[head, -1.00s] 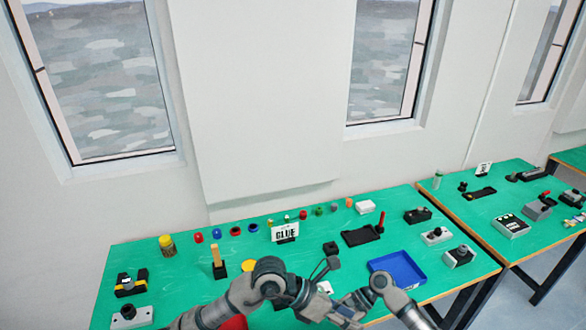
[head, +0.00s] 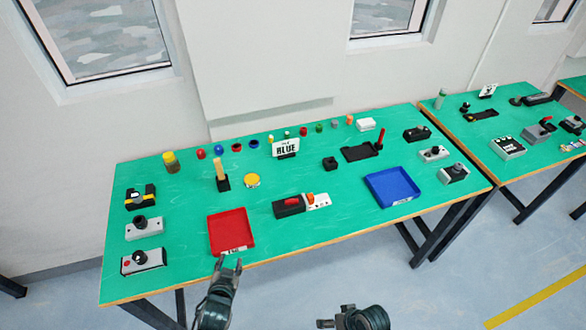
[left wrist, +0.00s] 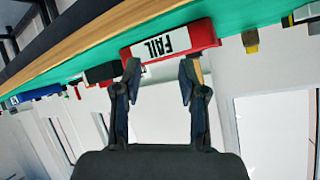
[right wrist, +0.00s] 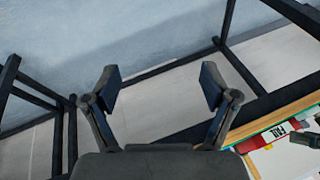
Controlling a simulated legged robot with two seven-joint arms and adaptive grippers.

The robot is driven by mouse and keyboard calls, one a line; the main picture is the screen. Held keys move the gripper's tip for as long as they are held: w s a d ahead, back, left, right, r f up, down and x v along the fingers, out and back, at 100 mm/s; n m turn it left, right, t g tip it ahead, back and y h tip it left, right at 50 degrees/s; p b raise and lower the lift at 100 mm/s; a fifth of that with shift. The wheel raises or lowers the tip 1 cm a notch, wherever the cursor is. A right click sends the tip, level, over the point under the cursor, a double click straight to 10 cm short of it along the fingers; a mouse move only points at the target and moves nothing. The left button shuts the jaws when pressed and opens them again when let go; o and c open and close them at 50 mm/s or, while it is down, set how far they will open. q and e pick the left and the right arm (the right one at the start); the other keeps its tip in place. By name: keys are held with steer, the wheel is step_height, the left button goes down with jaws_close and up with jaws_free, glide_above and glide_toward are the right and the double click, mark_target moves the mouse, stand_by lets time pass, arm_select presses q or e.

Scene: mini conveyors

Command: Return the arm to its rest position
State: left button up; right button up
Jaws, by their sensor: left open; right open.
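My left gripper (head: 229,262) is at the front edge of the green table, just before the red tray (head: 231,232). In the left wrist view the left gripper (left wrist: 160,80) is open and empty, with the red tray's FAIL label (left wrist: 167,45) beyond its fingers. My right arm shows at the bottom of the head view, in front of the table and below its edge. In the right wrist view the right gripper (right wrist: 160,88) is open and empty, with floor and table legs beyond it.
The green table (head: 330,230) holds a blue tray (head: 393,187), a black device with a red part (head: 291,205), a yellow button (head: 252,180), a sign (head: 286,148) and grey button boxes (head: 143,261) at left. A second table (head: 500,122) stands at right. Floor in front is clear.

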arm_select(q)
steer(key=s+a+f+n+g, duration=0.1)
steer(key=s+f+g, duration=0.35)
steer(key=s, duration=0.45)
steer(key=s+a+f+n+g, duration=0.1)
steer(key=s+f+g, duration=0.4)
steer(key=s, duration=0.5)
arm_select(e)
steer(key=s+d+r+t+h, duration=0.1)
steer(key=s+d+h, duration=0.35)
steer(key=d, duration=0.45)
arm_select(q)
steer(key=s+f+b, duration=0.2)
steer(key=f, duration=1.5)
steer(key=s+f+b, duration=0.2)
steer(key=s+f, duration=0.1)
steer(key=f, duration=1.5)
steer(key=shift+a+f+m+g+h, duration=0.2)
steer(key=shift+m+g+h, duration=0.1)
steer(key=shift+g, duration=0.05)
arm_select(e)
steer(key=s+f, duration=0.3)
steer(key=f, duration=1.3)
steer(key=s+f+n+g, duration=0.1)
steer(key=s+f, duration=0.2)
steer(key=f, duration=1.4)
steer(key=shift+f+g+y, duration=0.3)
steer(key=shift+y, duration=0.05)
arm_select(q)
steer(key=shift+s, duration=0.1)
